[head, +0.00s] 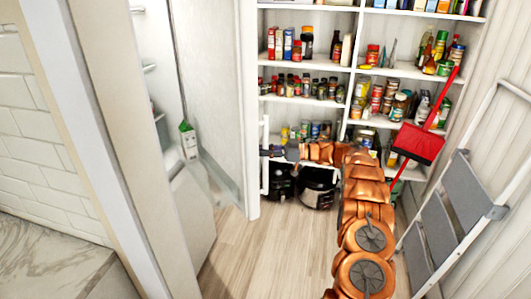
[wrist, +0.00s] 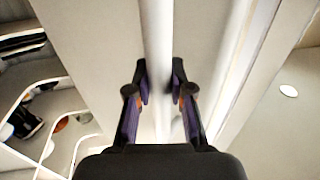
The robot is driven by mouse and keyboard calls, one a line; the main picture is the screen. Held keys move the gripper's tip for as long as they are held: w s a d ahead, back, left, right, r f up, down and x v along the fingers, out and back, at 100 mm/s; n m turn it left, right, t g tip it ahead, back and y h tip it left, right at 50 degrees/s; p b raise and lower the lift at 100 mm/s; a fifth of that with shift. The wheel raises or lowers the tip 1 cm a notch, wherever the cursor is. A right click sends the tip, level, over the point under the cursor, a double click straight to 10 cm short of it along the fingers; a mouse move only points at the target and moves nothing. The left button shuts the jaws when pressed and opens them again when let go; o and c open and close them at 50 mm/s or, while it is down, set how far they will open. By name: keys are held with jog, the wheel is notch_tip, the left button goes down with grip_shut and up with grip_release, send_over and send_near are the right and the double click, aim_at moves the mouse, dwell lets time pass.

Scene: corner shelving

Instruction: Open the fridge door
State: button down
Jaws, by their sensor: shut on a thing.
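The fridge door (head: 215,70) is a tall white panel standing open, with its inner face and a clear bin (head: 218,177) in view. The fridge interior (head: 150,50) shows at the left, with a green and white carton (head: 189,141) inside. My gripper (head: 266,152) is at the outer side of the door, on its white vertical handle (head: 265,182). In the wrist view, the dark fingers of my gripper (wrist: 160,82) are on either side of the handle bar (wrist: 157,30) and shut on it. The fingertip contact is partly hard to see.
Pantry shelves (head: 353,68) with jars, cans and boxes stand behind the door. Black pots (head: 318,190) sit low behind my arm. A red dustpan (head: 417,144) and a step ladder (head: 440,200) are at the right. Wooden floor (head: 245,250) is clear in front.

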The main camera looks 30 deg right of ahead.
jog(key=shift+r, duration=0.1)
jog(key=c, duration=1)
grip_release()
jog(key=v, duration=1.2)
jog(key=shift+c, duration=0.3)
